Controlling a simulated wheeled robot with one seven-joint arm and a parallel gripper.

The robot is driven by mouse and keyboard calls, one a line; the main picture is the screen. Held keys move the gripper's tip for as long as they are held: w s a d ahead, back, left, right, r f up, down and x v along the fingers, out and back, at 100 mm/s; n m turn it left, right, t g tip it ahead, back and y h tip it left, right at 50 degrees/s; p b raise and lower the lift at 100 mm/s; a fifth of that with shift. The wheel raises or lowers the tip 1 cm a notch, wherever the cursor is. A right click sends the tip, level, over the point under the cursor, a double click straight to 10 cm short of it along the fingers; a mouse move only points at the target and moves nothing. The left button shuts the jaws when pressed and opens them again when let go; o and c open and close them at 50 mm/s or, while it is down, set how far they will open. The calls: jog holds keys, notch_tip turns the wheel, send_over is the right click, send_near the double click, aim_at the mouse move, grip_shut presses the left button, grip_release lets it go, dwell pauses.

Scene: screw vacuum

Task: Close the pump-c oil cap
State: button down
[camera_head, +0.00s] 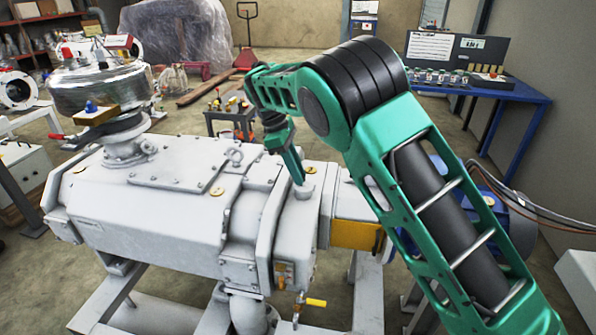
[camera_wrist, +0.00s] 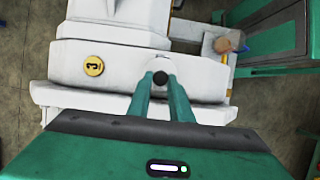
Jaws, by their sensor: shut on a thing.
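The grey pump (camera_head: 150,215) fills the left and middle of the head view, and its pale housing (camera_wrist: 115,48) spans the wrist view. My gripper (camera_head: 301,183) reaches down to a short grey round fitting (camera_head: 305,191) on top of the pump's right end block. In the wrist view my two green fingers (camera_wrist: 160,76) stand on either side of a small dark round piece (camera_wrist: 161,78), which looks like the oil cap. The fingers are shut on it. The cap's underside and its seat are hidden, so I cannot tell how it sits.
A yellow round plug (camera_wrist: 94,66) is on the housing left of my fingers. A yellow-handled valve (camera_head: 316,302) sticks out low at the pump's front. A blue motor (camera_head: 505,215) is behind my arm. A blue table (camera_head: 525,95) with a case stands at the back right.

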jog(key=shift+w+a+h, duration=0.15)
jog(key=shift+w+h, duration=0.15)
dwell(0.4)
jog(key=c, duration=1.6)
grip_release()
jog(key=shift+f, duration=0.15)
jog(key=shift+s+a, duration=0.1)
jog(key=v, duration=1)
jog(key=shift+w+a+r, duration=0.1)
jog(key=shift+w+r, duration=0.15)
jog(key=shift+r, duration=0.05)
